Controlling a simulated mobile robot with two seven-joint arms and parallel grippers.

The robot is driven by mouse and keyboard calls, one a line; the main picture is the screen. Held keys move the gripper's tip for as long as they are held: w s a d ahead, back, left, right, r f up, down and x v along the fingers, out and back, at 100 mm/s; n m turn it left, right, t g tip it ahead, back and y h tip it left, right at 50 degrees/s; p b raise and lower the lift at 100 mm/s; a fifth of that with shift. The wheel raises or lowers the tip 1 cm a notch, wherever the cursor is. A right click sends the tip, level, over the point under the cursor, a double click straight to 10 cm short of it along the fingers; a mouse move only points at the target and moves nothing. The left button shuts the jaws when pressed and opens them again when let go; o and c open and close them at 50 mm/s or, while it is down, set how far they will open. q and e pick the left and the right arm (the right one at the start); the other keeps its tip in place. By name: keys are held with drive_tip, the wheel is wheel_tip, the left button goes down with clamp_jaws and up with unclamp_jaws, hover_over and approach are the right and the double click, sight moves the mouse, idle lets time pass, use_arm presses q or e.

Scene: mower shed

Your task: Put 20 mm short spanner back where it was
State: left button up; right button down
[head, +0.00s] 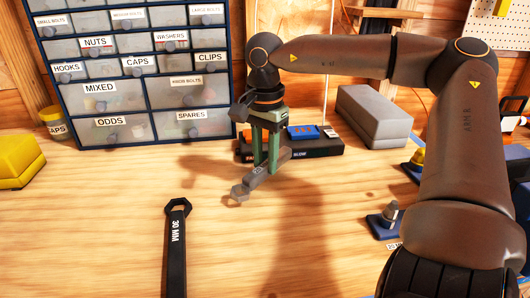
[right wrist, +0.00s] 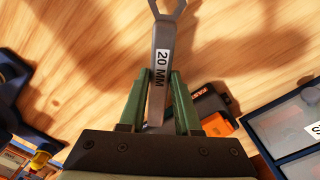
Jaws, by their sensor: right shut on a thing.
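My right gripper (head: 267,160) is shut on a grey spanner (head: 258,181) and holds it above the bench. A black spanner marked "30 MM" (head: 175,250) lies on the bench, left of and nearer than my right gripper. The left gripper is not in view.
A drawer cabinet (head: 140,75) with labelled drawers stands at the back left. A black charger block with blue and orange parts (head: 315,147) sits behind the gripper. A grey block (head: 375,115) and a yellow block (head: 18,160) stand at the sides. The bench middle (head: 320,230) is clear.

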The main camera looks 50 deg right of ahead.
drive_tip(key=shift+f, duration=0.5)
drive_tip(key=shift+f+b, duration=0.6)
drive_tip(key=shift+b, duration=0.05)
drive_tip(key=c, duration=0.5)
unclamp_jaws()
